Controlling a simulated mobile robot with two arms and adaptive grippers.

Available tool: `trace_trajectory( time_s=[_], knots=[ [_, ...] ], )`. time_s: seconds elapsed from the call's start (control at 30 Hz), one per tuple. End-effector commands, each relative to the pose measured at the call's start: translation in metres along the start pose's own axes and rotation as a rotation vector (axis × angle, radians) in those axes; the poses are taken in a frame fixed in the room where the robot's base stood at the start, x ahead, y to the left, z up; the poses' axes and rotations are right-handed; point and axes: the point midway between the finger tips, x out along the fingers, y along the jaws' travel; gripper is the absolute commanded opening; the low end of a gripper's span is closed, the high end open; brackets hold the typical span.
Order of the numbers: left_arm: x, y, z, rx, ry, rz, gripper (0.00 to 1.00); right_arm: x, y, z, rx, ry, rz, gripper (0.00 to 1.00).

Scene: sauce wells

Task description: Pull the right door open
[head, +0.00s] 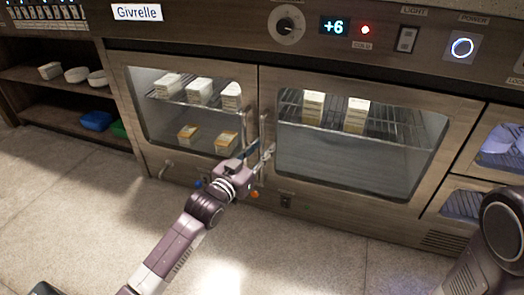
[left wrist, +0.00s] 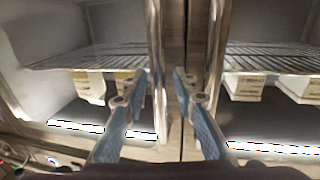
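The right door (head: 360,140) is a wood-framed glass door of a low chilled cabinet and looks shut. Its upright metal handle (head: 264,150) is at its left edge. My left gripper (head: 256,153) is in front of the handles, fingers open. The left wrist view seems upside down; there the right door's handle (left wrist: 155,60) stands between the two open fingers (left wrist: 157,88), and I cannot tell if they touch it. The left door's handle (left wrist: 215,60) is outside the fingers. My right gripper is out of view; only part of that arm shows.
The left door (head: 190,110) is shut beside it, with cartons behind the glass. Two cartons (head: 313,107) stand on the rack behind the right door. A control panel (head: 335,27) reads +6. Drawers (head: 500,145) are at the right. The floor (head: 330,255) in front is clear.

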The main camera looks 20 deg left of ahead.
Motion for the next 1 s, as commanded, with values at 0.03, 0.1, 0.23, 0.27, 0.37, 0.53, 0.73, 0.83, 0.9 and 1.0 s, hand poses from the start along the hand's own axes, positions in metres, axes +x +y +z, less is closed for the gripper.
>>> trace_trajectory(
  time_s=[0.03,0.1,0.23,0.27,0.37,0.53,0.73,0.83,0.9,1.0],
  knots=[
    [0.0001,0.0001,-0.0001,0.000,0.000,0.000,0.26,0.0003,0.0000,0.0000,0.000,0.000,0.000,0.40],
    [0.0000,0.0001,-0.0002,0.000,0.000,0.000,0.26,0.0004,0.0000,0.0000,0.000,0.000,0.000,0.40],
    [-0.0001,0.0001,-0.0001,0.000,0.000,0.000,0.19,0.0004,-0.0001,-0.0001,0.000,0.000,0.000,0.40],
    [-0.0001,0.0001,-0.0001,0.000,0.000,0.000,0.15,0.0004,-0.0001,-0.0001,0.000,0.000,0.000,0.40],
    [-0.0001,0.0000,-0.0001,0.000,0.000,0.000,0.04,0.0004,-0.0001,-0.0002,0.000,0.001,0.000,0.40],
    [-0.0002,0.0000,0.0000,0.000,0.000,0.000,0.00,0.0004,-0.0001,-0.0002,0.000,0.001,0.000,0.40],
    [-0.0002,0.0000,0.0000,0.000,0.000,0.000,0.00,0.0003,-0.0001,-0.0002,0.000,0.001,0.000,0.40],
    [-0.0004,0.0005,-0.0002,0.000,0.000,-0.001,0.00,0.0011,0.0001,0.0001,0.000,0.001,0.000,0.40],
    [-0.0009,0.0017,-0.0007,-0.001,-0.001,-0.002,0.00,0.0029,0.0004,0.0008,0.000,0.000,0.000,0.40],
    [-0.0022,0.0049,-0.0017,-0.001,-0.001,-0.009,0.00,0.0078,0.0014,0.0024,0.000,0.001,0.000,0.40]
  ],
)
